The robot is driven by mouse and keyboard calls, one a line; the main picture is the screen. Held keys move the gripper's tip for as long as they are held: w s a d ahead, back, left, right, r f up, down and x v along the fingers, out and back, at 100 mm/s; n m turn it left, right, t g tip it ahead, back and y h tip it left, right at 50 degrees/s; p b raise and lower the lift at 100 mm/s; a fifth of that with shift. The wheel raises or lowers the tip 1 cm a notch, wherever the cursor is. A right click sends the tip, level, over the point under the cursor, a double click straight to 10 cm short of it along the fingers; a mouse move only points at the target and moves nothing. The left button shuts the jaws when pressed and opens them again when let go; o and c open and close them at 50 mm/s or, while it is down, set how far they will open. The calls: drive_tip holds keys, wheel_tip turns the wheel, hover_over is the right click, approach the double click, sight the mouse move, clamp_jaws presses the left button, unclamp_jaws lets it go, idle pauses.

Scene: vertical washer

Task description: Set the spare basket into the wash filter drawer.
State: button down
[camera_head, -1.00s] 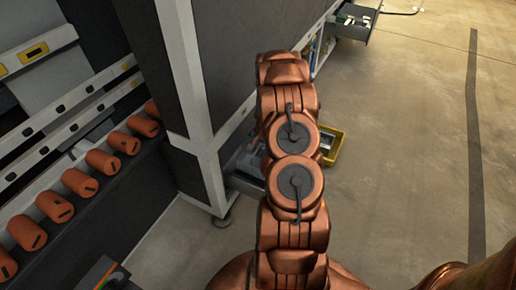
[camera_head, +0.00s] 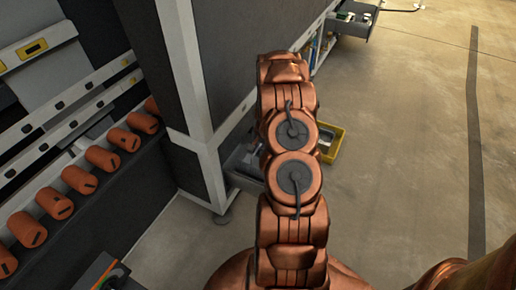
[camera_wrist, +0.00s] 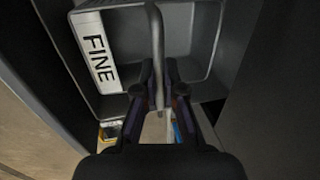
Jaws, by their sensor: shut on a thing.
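In the wrist view, a grey open-topped basket (camera_wrist: 200,75) carries a white label reading FINE (camera_wrist: 98,62). A round metal bar handle (camera_wrist: 154,40) runs across it. My gripper (camera_wrist: 160,98) is shut on the handle, with its dark fingers on either side of it. In the head view my copper arm hides the gripper and most of what is in front of it. Part of a grey box (camera_head: 243,168) shows left of the arm, low by the white cabinet post; I cannot tell if it is the basket or the drawer.
A yellow tray (camera_head: 333,146) lies on the floor just right of my arm. Several orange cylinders (camera_head: 78,179) line a dark ledge at left. The white post (camera_head: 190,85) stands close to my arm. An open drawer (camera_head: 354,20) juts out far back. The floor at right is clear.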

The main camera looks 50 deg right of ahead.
drive_tip(key=shift+f, duration=1.7)
drive_tip(key=c, duration=1.2)
unclamp_jaws()
wheel_tip(320, 180, up, 12)
drive_tip(key=s, duration=0.2)
drive_tip(key=shift+s+d+f, duration=0.15)
drive_tip(key=shift+d, duration=0.15)
